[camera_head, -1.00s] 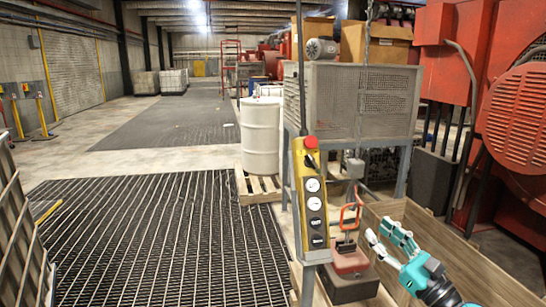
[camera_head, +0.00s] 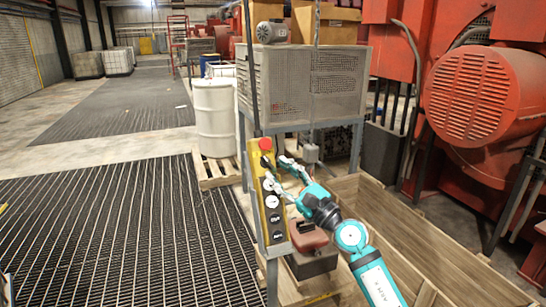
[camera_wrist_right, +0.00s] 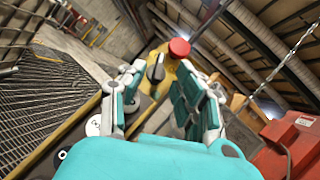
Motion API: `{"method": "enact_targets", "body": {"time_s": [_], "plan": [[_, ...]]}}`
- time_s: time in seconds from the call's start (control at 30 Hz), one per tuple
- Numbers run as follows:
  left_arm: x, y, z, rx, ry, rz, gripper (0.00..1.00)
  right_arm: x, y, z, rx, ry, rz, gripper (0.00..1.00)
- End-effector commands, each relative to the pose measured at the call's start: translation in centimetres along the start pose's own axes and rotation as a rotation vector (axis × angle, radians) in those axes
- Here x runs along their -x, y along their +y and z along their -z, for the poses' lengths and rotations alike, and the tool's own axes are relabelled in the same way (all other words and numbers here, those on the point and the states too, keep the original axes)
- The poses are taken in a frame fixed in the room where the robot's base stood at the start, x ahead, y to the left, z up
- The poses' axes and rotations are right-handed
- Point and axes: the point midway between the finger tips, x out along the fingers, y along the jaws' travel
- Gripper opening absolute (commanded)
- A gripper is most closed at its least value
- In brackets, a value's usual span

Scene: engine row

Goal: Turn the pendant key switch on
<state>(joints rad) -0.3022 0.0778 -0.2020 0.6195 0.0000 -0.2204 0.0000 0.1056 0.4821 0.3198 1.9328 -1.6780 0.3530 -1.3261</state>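The black key switch (camera_head: 266,161) sits just under the red button. My right gripper (camera_head: 280,171) is at the pendant's upper face, its fingers partly covering it. In the right wrist view, the key switch (camera_wrist_right: 156,68) shows between the two open fingertips, nearer the left one; I cannot tell whether they touch it. The red button (camera_wrist_right: 180,47) is just beyond. My left gripper is not in view.
A wooden crate (camera_head: 425,240) lies under my right arm. Red machinery (camera_head: 470,95) fills the right. Floor grating (camera_head: 110,230) is clear at left.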

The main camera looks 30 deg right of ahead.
Motion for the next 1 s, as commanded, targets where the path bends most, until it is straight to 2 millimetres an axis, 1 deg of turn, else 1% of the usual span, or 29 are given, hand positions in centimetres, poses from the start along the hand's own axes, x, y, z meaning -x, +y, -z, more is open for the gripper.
{"method": "enact_targets", "body": {"time_s": [0.03,0.2,0.33,0.57,0.8,0.83,1.0], "plan": [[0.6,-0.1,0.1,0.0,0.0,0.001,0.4,-0.9,-0.2,-0.2,-0.002,-0.001,0.002,0.33],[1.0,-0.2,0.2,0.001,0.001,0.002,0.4,-2.5,-0.1,-0.1,-0.001,0.0,0.001,0.33],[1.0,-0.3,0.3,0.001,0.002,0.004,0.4,-2.9,0.0,0.0,0.0,0.0,0.0,0.33],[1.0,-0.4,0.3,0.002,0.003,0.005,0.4,-2.9,0.0,0.1,0.0,0.0,0.0,0.33],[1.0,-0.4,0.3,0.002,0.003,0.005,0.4,-2.9,0.1,0.1,-0.001,0.0,-0.001,0.01],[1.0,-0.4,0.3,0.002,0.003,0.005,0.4,-2.9,0.1,0.1,-0.001,0.001,-0.001,0.0],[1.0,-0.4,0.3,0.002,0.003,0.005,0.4,-2.9,0.1,0.1,-0.002,0.001,-0.001,0.0]]}}
